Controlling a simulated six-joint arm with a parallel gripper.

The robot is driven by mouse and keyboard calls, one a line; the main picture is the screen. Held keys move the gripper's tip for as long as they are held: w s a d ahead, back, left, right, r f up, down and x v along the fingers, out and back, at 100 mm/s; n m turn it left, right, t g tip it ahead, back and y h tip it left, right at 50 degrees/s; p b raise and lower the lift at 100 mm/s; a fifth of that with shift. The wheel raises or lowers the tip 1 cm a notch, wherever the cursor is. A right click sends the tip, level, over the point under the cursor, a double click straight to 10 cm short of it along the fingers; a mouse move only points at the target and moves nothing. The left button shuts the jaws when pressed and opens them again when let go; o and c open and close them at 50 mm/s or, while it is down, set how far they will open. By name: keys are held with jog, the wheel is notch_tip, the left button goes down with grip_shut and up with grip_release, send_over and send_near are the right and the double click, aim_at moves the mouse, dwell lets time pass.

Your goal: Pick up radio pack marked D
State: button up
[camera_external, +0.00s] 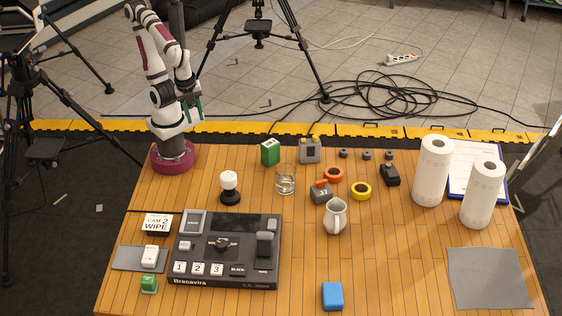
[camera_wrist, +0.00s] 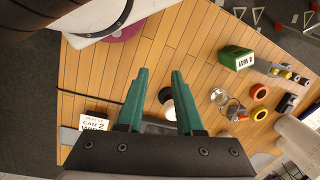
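My gripper (camera_external: 192,108) is raised above the table's far left corner. In the wrist view its two teal fingers (camera_wrist: 161,72) are apart with nothing between them. I cannot read a letter D on anything. A small black pack (camera_external: 390,174) lies right of the tape rolls, and a dark grey block marked 37 (camera_external: 321,193) sits left of them. A grey box with yellowish tops (camera_external: 310,150) stands at the back. A white block (camera_external: 150,256) is on a grey mat at the left, with a green block (camera_external: 149,283) in front of it. Which is the radio pack is unclear.
A switcher console (camera_external: 224,283) fills the front left. A green box (camera_external: 270,153), glass (camera_external: 285,181), white-topped black object (camera_external: 229,187), jug (camera_external: 335,217) and tape rolls (camera_external: 361,191) stand mid-table. Paper rolls (camera_external: 432,172) are right. The right front has a grey cloth (camera_external: 488,279).

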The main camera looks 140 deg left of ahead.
jog(key=w+a+f+n+t+h, duration=0.2)
jog(key=w+a+t+h, duration=0.2)
jog(key=w+a+h, duration=0.65)
jog(key=s+a+f+n+t+y, duration=0.1)
jog(key=s+a+f+t+y, duration=0.15)
jog(key=a, duration=0.65)
jog(key=s+a+f+n+t+y, duration=0.15)
jog(key=a+t, duration=0.25)
jog(key=a, duration=0.4)
jog(key=s+a+f+t+y, duration=0.1)
jog(key=a+f+t+y, duration=0.15)
jog(key=a, duration=0.65)
send_near(310, 151)
jog(key=shift+t+y, duration=0.3)
jog(key=shift+y, duration=0.1)
jog(key=w, duration=0.2)
jog(key=w+a, duration=0.1)
jog(key=w, duration=0.3)
jog(key=shift+w+a+r, duration=0.15)
jog(key=shift+a+r, duration=0.15)
grip_shut()
